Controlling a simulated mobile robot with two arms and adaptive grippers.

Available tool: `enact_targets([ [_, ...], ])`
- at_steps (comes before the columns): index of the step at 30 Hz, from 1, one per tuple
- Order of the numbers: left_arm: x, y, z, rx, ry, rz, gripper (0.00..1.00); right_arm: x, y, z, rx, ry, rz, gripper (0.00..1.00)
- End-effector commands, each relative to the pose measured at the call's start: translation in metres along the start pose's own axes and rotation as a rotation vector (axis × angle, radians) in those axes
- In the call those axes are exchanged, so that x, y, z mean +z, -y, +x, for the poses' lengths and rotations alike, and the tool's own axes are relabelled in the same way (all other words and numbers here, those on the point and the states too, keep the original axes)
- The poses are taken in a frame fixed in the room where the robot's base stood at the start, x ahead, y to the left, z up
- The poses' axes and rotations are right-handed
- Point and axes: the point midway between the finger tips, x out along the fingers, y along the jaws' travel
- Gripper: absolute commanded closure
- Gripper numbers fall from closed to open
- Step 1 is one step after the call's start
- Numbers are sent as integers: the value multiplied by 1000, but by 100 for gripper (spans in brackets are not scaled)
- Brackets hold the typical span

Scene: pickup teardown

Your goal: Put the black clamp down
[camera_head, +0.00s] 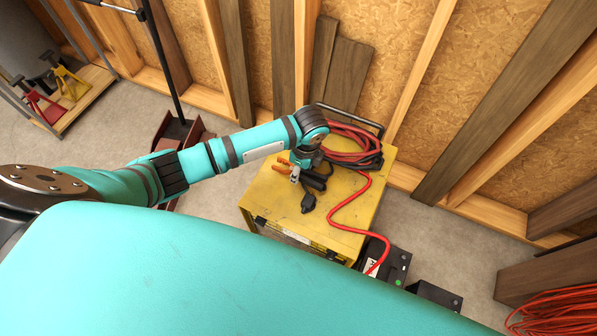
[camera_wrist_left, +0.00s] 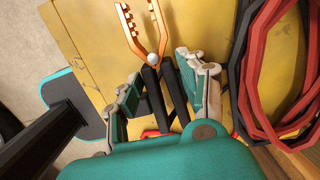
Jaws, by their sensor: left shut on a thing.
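The black clamp (camera_wrist_left: 172,88) has black handles and copper-coloured jaws, which point away from my wrist in the left wrist view. In the head view its orange jaws (camera_head: 281,165) show beside my left gripper (camera_head: 303,173), over the yellow charger box (camera_head: 358,228). My left gripper (camera_wrist_left: 160,80) is shut on the clamp's handles, with one finger on each side. The yellow top lies close beneath; I cannot tell whether the clamp touches it. My right gripper is not in view.
Coiled red and black cables (camera_head: 352,146) lie on the back of the box, and a red cable runs over its front edge. A black plug-like piece (camera_head: 308,203) lies near the front. Black batteries (camera_head: 393,262) stand at the box's right. The box top's left part is clear.

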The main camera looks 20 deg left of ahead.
Motion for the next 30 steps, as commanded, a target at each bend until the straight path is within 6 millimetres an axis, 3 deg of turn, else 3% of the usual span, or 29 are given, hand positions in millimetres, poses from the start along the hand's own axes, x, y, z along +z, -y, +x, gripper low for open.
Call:
enact_targets([
  [2,8,9,1,-2,3,-5,100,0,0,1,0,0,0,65],
  [9,4,8,34,0,1,-1,100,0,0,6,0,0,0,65],
  [22,3,8,40,-1,2,-1,100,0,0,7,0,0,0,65],
  [23,3,8,41,0,2,-1,58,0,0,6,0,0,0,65],
  [28,3,8,40,0,2,-1,36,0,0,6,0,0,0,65],
  [30,3,8,40,0,2,-1,36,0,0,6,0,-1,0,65],
])
